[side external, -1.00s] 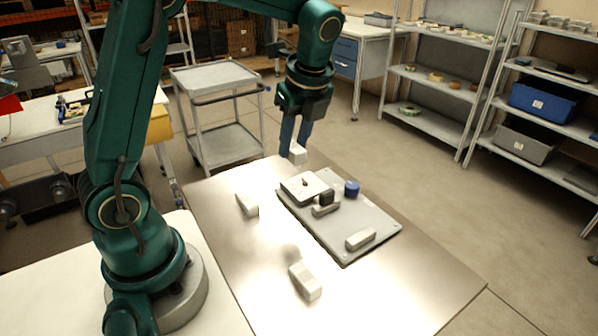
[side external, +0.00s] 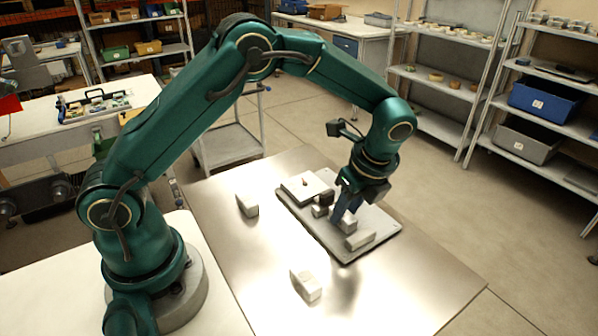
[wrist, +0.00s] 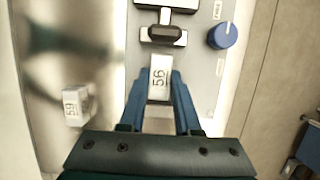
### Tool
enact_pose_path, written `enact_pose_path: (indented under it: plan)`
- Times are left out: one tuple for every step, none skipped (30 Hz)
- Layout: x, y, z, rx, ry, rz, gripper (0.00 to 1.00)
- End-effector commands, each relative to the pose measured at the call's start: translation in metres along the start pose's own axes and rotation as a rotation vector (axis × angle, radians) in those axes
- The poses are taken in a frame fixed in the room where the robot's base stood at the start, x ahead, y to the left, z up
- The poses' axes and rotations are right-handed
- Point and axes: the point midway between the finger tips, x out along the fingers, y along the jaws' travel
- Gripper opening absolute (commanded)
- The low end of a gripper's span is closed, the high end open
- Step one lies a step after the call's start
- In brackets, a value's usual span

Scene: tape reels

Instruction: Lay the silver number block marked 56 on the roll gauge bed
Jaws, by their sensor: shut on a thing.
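My gripper (side external: 345,210) is shut on the silver block marked 56 (wrist: 158,78), with a blue finger on each side of it in the wrist view. In the side view the held block (side external: 347,222) is low over the grey roll gauge bed (side external: 312,224), between the dark-topped fitting (side external: 321,207) and a silver bar (side external: 360,240) on the bed. I cannot tell whether the block touches the bed. The 56 reads sideways in the wrist view. The bed's blue knob (wrist: 222,35) is hidden by my arm in the side view.
Another silver block (wrist: 75,105), seemingly marked 59, lies on the metal table left of the bed in the wrist view. In the side view two pale blocks, one at the left (side external: 247,205) and one in front (side external: 306,283), lie off the bed. The table's front right is clear.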

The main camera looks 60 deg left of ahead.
Motion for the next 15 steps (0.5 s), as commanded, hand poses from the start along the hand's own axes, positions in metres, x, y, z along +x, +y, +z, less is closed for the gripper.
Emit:
enact_pose_path:
  plan:
    - [0.0038, 0.0003, -0.0009, 0.001, 0.000, 0.001, 0.00]
    - [0.0048, 0.0002, -0.0012, 0.001, 0.000, 0.000, 0.00]
    - [0.0053, 0.0002, -0.0014, 0.000, 0.000, 0.000, 0.00]
    - [0.0052, 0.0001, -0.0013, 0.000, 0.000, 0.000, 0.00]
    - [0.0051, 0.0001, -0.0013, 0.000, 0.000, -0.001, 0.00]
    - [0.0049, 0.0000, -0.0012, 0.000, 0.000, -0.001, 0.00]
    - [0.0049, 0.0000, -0.0012, 0.000, 0.000, -0.001, 0.00]
    - [0.0048, 0.0000, -0.0012, 0.000, 0.001, -0.001, 0.00]
    - [0.0049, 0.0000, -0.0012, 0.000, 0.001, -0.001, 0.00]
    - [0.0054, 0.0001, -0.0013, 0.000, 0.000, 0.000, 0.00]
    - [0.0061, 0.0001, -0.0015, 0.000, 0.000, 0.000, 0.00]
    - [0.0073, 0.0003, -0.0019, 0.000, 0.000, 0.001, 0.00]
    - [0.0082, 0.0003, -0.0021, 0.000, 0.000, 0.001, 0.00]
    - [0.0078, 0.0002, -0.0020, 0.000, 0.000, 0.001, 0.43]
    - [0.0077, 0.0002, -0.0020, 0.000, 0.000, 0.000, 0.58]
